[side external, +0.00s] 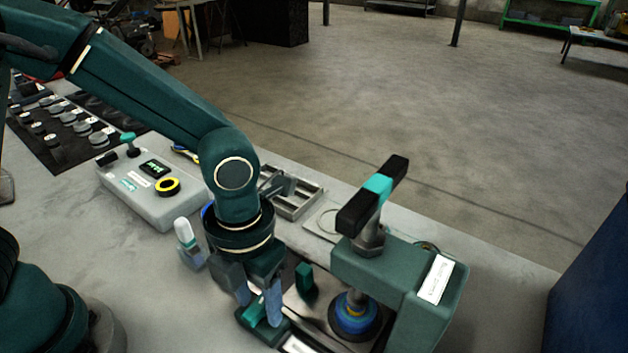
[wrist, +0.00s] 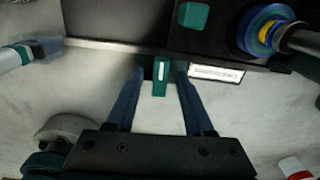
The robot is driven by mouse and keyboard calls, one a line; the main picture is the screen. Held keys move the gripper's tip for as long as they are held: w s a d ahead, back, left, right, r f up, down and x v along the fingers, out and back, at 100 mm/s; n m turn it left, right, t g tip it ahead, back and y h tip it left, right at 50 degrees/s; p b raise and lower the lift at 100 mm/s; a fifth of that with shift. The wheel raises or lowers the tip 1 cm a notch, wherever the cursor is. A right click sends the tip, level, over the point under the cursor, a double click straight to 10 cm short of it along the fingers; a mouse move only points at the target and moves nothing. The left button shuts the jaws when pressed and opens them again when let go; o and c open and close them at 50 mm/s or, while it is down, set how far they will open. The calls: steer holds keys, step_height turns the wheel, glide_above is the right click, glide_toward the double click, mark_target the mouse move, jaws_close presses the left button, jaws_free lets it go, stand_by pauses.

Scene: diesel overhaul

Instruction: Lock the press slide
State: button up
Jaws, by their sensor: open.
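The press (side external: 400,285) is a green frame with a black T-handle (side external: 372,198) that has a teal middle. Below its screw is a blue and yellow round part (side external: 355,315), also in the wrist view (wrist: 268,30). A teal tab with a white mark (wrist: 160,78) sticks out from the dark slide base (wrist: 120,22); it also shows in the side view (side external: 255,310). A green block (wrist: 193,15) stands on the base. My gripper (wrist: 160,82) is open, its two blue fingers on either side of the teal tab in the wrist view. I cannot tell whether they touch it.
A grey control box (side external: 150,190) with a yellow-ringed button stands to the left. A grey divided tray (side external: 292,195) lies behind my gripper. A white-capped bottle (side external: 185,235) stands just left of it. The bench's far edge is behind the press.

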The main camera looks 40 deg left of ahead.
steer(key=shift+r, duration=2.65)
steer(key=shift+r, duration=2)
steer(key=s+a+r+n+t, duration=0.1)
steer(key=a+n, duration=0.5)
steer(key=n, duration=1.1)
steer(key=s+a+r+n+t, duration=0.2)
steer(key=a+n, duration=0.4)
steer(key=n, duration=1.2)
steer(key=s+t, duration=0.1)
steer(key=t, duration=0.1)
steer(key=shift+s+a+t, duration=0.25)
steer(key=shift+t, duration=0.05)
